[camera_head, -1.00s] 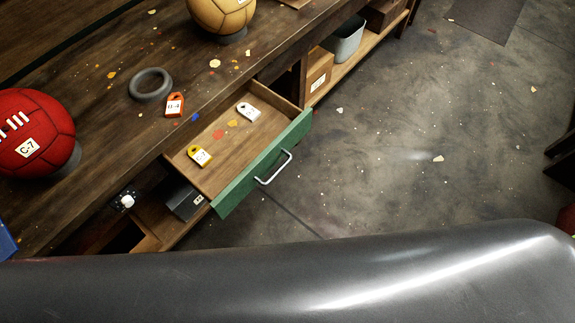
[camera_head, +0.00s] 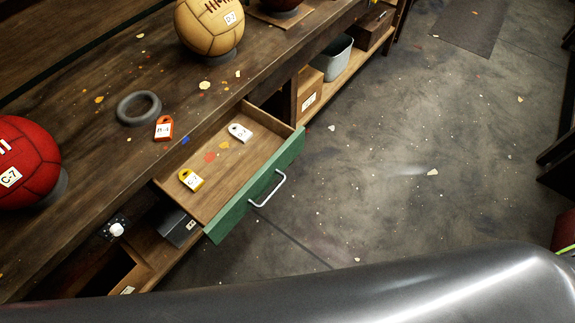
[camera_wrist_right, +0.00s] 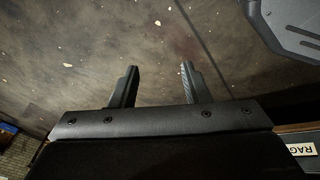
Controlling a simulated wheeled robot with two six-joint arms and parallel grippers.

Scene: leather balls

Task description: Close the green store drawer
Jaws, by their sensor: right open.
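The green store drawer (camera_head: 256,190) is pulled out from under the wooden bench in the head view. Its green front carries a silver bar handle (camera_head: 272,191). Inside lie a yellow tag (camera_head: 190,180) and a white tag (camera_head: 240,132), with some coloured scraps. In the right wrist view my right gripper (camera_wrist_right: 158,85) is open and empty over the bare floor, its two dark fingers apart. The drawer does not show in that view. My left gripper is in neither view.
The bench top (camera_head: 80,170) holds a red ball (camera_head: 28,165), a tan ball (camera_head: 208,28), a grey ring (camera_head: 122,115) and an orange tag (camera_head: 163,128). A grey bin (camera_head: 336,58) and a cardboard box (camera_head: 308,92) sit on the lower shelf. The floor (camera_head: 410,150) beside the drawer is clear.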

